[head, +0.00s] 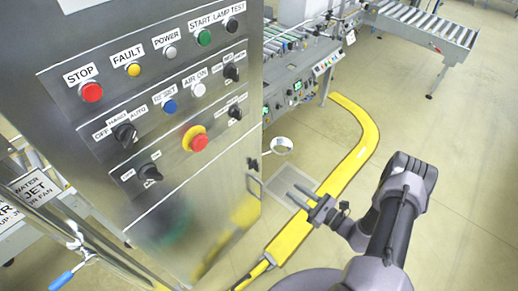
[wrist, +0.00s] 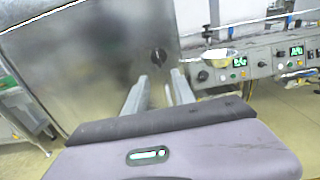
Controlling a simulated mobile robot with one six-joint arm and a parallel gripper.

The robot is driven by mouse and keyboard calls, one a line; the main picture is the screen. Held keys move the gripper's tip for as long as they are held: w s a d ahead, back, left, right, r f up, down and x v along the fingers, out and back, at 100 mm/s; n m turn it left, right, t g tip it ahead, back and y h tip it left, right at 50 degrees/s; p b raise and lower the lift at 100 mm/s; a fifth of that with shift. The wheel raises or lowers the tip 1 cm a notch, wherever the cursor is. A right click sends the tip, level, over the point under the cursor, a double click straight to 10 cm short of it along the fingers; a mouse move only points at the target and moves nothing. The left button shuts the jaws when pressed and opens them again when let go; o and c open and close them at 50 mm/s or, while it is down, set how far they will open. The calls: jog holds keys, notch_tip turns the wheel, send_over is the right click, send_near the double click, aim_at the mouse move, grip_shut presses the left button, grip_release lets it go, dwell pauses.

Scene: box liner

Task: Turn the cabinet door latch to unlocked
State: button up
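The steel cabinet (head: 190,215) stands at the left in the head view, with labelled buttons and switches on its upper panel. A small black latch (head: 253,163) sits low near its right edge. In the wrist view the latch (wrist: 158,57) is a dark round knob on the steel face, just beyond the fingertips; its exact turn is too small to tell. My gripper (head: 297,193) is to the right of the cabinet and below the latch in the head view. Its two fingers (wrist: 157,82) are apart with nothing between them, and they do not appear to touch the latch.
A conveyor machine (head: 300,80) with small displays stands behind the cabinet to the right. A yellow floor strip (head: 345,165) curves below my arm. A pale round part (head: 282,145) sticks out near the latch. The floor on the right is clear.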

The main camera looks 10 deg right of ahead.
aim_at(256, 167)
jog(key=b+x, duration=0.3)
jog(key=x, duration=1.4)
jog(key=shift+s+a, duration=0.2)
jog(key=shift+a, duration=0.05)
jog(key=shift+f, duration=0.1)
grip_shut()
